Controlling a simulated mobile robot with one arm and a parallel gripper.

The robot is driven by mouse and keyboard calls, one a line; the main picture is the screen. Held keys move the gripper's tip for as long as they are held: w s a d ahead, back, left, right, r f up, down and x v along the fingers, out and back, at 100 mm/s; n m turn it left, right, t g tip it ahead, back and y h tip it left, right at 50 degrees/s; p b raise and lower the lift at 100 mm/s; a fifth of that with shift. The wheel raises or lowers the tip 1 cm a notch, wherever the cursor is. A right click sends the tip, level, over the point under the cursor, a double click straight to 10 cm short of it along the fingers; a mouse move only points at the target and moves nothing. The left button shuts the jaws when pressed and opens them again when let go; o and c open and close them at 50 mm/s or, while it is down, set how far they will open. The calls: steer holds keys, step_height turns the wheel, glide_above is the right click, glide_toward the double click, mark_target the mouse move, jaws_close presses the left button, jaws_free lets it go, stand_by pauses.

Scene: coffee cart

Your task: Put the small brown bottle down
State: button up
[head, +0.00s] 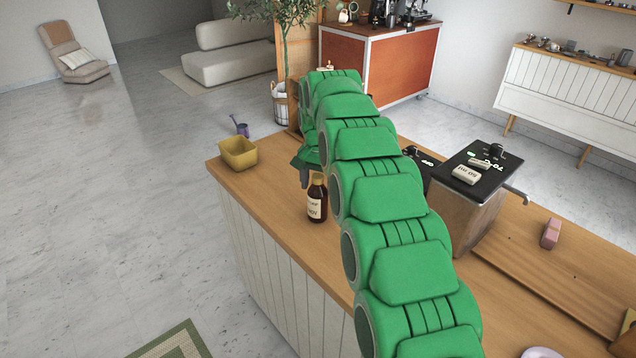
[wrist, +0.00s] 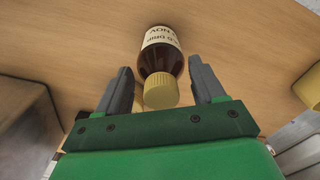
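The small brown bottle (head: 317,203), with a yellow cap and a pale label, stands upright on the wooden counter (head: 270,205) near its left edge. In the wrist view the bottle (wrist: 161,60) shows cap towards me, between the two dark fingers. My gripper (wrist: 160,66) is open, with a visible gap between each finger and the bottle. In the head view my gripper (head: 305,181) is just behind the bottle, partly hidden by my green arm.
A yellow bin (head: 238,153) sits at the counter's far left corner. A black-topped scale (head: 475,165) with small packets stands right of my arm. A pink block (head: 551,233) lies further right. The counter in front of the bottle is clear.

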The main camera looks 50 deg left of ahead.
steer(key=shift+o, duration=1.1)
steer(key=shift+r, duration=0.1)
steer(key=shift+r, duration=3.7)
